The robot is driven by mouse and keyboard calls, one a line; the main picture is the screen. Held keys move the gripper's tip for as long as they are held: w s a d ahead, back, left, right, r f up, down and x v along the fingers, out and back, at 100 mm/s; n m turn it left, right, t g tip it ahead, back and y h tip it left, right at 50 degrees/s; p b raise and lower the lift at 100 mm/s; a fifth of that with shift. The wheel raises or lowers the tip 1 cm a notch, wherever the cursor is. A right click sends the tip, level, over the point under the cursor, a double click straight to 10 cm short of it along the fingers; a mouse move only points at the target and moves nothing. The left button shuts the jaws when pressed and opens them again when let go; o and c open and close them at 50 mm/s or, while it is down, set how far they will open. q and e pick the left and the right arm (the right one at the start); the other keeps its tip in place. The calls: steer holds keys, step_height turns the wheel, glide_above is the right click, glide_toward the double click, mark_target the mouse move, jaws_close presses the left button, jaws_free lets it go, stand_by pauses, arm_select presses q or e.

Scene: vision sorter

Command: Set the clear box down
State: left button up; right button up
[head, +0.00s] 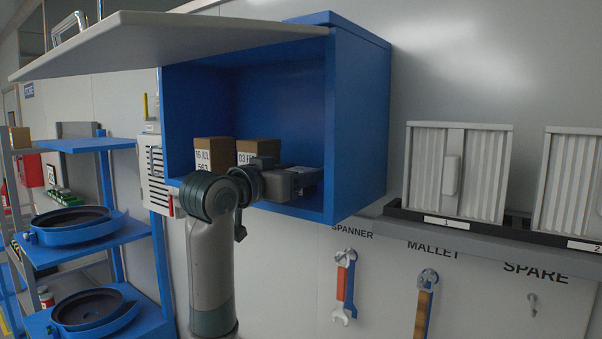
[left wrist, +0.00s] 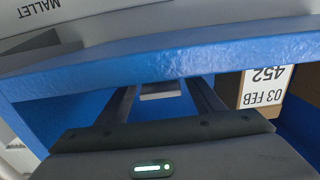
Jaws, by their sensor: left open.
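My left gripper (head: 308,181) is inside the open blue wall cabinet (head: 358,120), at its right side just above the floor. It is open. In the left wrist view its two fingers (left wrist: 160,92) reach in past the blue cabinet edge, with a small pale patch between them. I cannot make out the clear box, and I cannot tell whether that pale patch belongs to it. My right gripper is not in view.
Two brown cartons stand in the cabinet: one marked 16 JUL (head: 212,152) and one marked 03 FEB (head: 258,148), close left of my gripper. The raised door (head: 160,42) hangs overhead. Ribbed grey bins (head: 480,170) stand on a rail at right.

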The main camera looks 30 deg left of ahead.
arm_select(q)
steer(key=shift+r, duration=0.15)
steer(key=shift+s+a+b, duration=0.1)
steer(key=shift+s+b, duration=0.35)
steer(key=shift+s, duration=0.1)
steer(key=s+a+b, duration=0.1)
steer(key=s+b, duration=0.4)
steer(key=s, duration=0.5)
steer(key=shift+s+a+b, duration=0.25)
steer(key=shift+s+b, duration=0.15)
steer(key=shift+c, duration=0.2)
